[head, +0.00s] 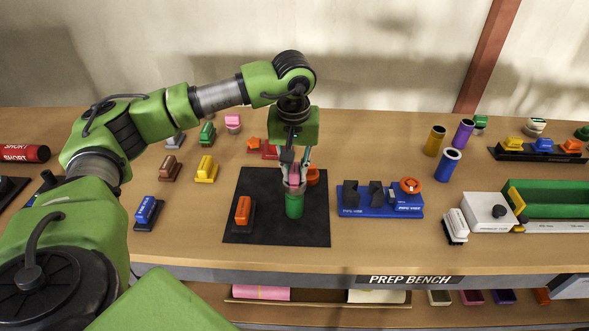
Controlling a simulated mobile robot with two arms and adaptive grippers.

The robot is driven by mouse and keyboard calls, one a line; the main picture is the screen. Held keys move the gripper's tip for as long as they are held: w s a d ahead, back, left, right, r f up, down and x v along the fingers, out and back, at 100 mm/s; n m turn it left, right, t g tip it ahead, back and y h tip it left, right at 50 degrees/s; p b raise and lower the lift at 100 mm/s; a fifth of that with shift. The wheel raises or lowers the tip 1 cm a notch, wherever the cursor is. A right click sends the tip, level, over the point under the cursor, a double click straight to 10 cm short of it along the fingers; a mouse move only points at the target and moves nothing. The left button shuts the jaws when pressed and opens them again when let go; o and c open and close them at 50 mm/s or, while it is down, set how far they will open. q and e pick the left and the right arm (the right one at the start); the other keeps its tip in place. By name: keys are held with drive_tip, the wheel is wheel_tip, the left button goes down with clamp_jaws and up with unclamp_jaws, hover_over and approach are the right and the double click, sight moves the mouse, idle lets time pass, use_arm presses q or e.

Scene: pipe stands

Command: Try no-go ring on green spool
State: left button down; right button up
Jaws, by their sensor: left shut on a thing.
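The green spool (294,205) stands upright on a black mat (272,233). My left gripper (294,177) points straight down above it and is shut on a small pinkish-red thing (294,180), which I take to be the no-go ring. That thing is at the spool's top end. The fingers partly hide it, so I cannot tell whether it sits around the spool's top or only on it. An orange round piece (313,176) shows just right of the fingers, partly hidden. My right gripper is not in view.
An orange block on a dark base (244,212) stands on the mat's left side. A blue pipe vise (380,208) with an orange ring (410,185) is to the right. Yellow (434,140), purple (462,133) and blue (447,165) pipes stand beyond. Bare bench lies before the vise.

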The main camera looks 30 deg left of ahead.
use_arm(q)
drive_tip(key=shift+r+p, duration=2.45)
drive_tip(key=shift+r, duration=1.6)
